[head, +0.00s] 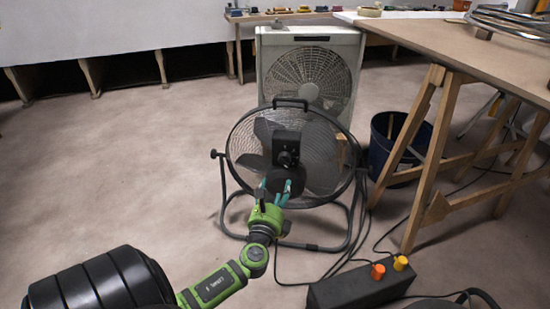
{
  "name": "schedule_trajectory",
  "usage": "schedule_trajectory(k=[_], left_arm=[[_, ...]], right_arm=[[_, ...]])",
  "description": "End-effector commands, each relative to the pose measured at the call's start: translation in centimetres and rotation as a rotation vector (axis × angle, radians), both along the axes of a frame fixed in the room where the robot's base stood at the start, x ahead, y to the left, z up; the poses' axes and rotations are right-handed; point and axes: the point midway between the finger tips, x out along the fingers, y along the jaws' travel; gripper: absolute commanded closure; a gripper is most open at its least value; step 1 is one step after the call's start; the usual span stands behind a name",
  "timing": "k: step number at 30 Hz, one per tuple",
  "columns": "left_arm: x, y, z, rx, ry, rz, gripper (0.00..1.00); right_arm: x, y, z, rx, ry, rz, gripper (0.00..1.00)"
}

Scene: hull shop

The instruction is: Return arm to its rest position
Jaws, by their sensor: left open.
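My left gripper (278,192), with teal fingers on a green arm, is open. It is in front of the lower middle of a black floor fan (318,165), close to the fan's dark centre; I cannot tell whether it touches. The left arm reaches up from the bottom left of the head view. The fan stands upright on a black tubular stand, with a dark box and knob (287,158) at its middle. My right gripper is not in view.
A pale box fan (358,62) stands behind the floor fan. A wooden trestle table (480,55) is at right, with a dark blue bucket (381,150) beneath. A black box (345,290) with orange and yellow knobs and cables lies at bottom right.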

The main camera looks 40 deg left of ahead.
Motion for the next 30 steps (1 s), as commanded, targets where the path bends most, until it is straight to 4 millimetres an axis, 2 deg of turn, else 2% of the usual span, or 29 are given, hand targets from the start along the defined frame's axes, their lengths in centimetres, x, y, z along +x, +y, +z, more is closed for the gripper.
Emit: schedule_trajectory(k=[6,23,26,29,30], left_arm=[[-1.0,-0.6,0.0,0.001,-0.001,0.000,0.38],[-0.9,-0.9,0.0,-0.013,-0.004,-0.010,0.38],[-0.4,-3.1,-0.1,-0.107,-0.024,-0.075,0.38],[0.4,-7.8,0.2,-0.308,-0.069,-0.215,0.38],[0.6,-10.2,0.6,-0.415,-0.093,-0.286,0.38]], right_arm=[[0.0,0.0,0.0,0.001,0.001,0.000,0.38],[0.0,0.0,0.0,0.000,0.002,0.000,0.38],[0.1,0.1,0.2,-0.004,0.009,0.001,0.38],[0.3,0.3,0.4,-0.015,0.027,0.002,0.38],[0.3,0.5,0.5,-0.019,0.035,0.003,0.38]])
